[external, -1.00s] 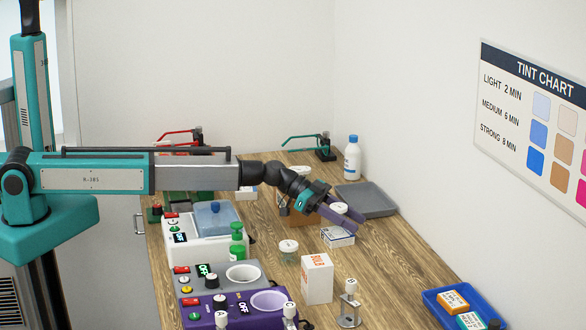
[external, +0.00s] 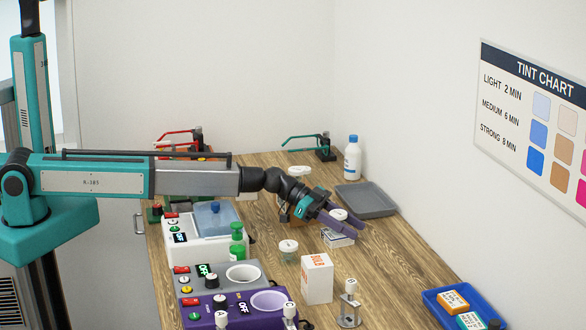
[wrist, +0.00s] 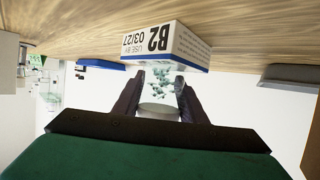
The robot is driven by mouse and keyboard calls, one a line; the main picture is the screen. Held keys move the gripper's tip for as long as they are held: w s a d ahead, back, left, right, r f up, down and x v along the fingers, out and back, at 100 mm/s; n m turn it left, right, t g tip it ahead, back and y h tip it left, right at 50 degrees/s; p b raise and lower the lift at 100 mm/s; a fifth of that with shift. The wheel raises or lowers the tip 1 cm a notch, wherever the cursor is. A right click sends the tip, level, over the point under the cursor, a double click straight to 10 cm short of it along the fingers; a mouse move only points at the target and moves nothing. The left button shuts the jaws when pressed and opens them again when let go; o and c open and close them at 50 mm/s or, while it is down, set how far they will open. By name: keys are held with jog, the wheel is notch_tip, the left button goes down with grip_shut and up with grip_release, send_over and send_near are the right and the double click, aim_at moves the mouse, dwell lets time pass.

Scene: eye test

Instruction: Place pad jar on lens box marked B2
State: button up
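The lens box marked B2 (wrist: 160,42) stands on the table in front of my gripper; its label appears upside down in the wrist view. It also shows in the external view (external: 338,238). The pad jar (wrist: 158,88) is clear with greenish pads and a pale lid. It is upright between my fingers, its base at the box's top; I cannot tell whether a small gap remains. Its white lid shows in the external view (external: 338,214). My gripper (wrist: 160,82), purple-fingered in the external view (external: 352,228), is shut on the jar's sides.
A similar white-lidded jar (external: 288,250) and a white-orange carton (external: 317,279) stand nearer the camera. A grey tray (external: 366,199) lies right of the box, a white bottle (external: 352,157) behind. Machines line the left side. Bare wood lies to the box's front right.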

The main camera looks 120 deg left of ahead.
jog(key=o, duration=0.4)
jog(key=shift+f, duration=0.1)
jog(key=shift+c, duration=0.2)
jog(key=shift+r+p, duration=0.2)
jog(key=shift+p, duration=0.25)
jog(key=b+v, duration=0.3)
jog(key=v, duration=0.9)
jog(key=shift+r+b, duration=0.15)
jog(key=shift+b, duration=0.2)
